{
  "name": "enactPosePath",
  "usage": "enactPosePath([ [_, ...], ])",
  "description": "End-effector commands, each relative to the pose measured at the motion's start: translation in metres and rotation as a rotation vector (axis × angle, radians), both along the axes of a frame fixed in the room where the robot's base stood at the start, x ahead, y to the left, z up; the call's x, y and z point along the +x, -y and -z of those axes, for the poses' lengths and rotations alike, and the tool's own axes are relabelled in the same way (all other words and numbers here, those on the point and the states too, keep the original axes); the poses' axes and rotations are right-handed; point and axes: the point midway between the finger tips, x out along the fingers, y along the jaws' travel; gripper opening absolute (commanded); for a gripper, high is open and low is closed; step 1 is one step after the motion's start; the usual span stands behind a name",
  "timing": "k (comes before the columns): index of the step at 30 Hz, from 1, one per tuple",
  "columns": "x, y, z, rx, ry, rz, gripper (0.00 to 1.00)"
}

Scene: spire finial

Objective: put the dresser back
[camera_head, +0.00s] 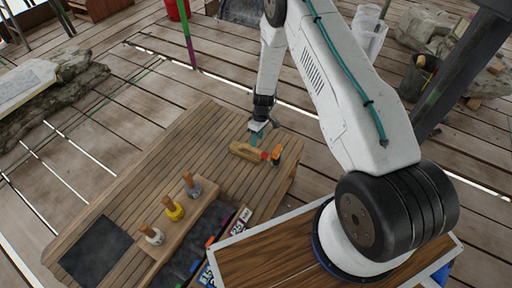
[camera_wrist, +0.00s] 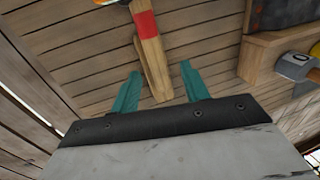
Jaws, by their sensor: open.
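A wooden tool with a red band (camera_head: 246,151), seemingly the dresser, lies on the slatted bench (camera_head: 150,165) near its far right end. In the wrist view, the wooden tool (camera_wrist: 150,55) runs down from the top edge, its near end between the fingers. My gripper (camera_head: 256,138) is just beyond the tool in the head view. In the wrist view, my gripper (camera_wrist: 160,90) has its two teal fingers spread apart on either side of the tool's near end. I cannot tell how high the fingertips are above the bench.
An orange-topped item (camera_head: 276,155) lies close by the red band. A wooden rack (camera_head: 172,232) holds three wooden-handled tools with white, yellow and grey parts. A dark mat (camera_head: 96,250) lies at the bench's near left. The bench's middle is clear.

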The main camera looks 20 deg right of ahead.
Motion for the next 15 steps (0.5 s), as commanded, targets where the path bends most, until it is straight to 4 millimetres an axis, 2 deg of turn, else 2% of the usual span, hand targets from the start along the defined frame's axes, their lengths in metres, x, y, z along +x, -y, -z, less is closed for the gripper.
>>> enactPosePath([
  [1, 0.002, 0.002, -0.01, 0.0, 0.002, 0.001, 0.46],
  [4, 0.003, 0.004, -0.022, 0.001, 0.001, 0.0, 0.46],
  [12, 0.006, 0.005, -0.037, 0.0, 0.0, 0.002, 0.46],
  [14, 0.008, 0.005, -0.048, -0.001, 0.005, 0.008, 0.46],
  [15, 0.01, 0.004, -0.061, -0.002, 0.01, 0.015, 0.46],
])
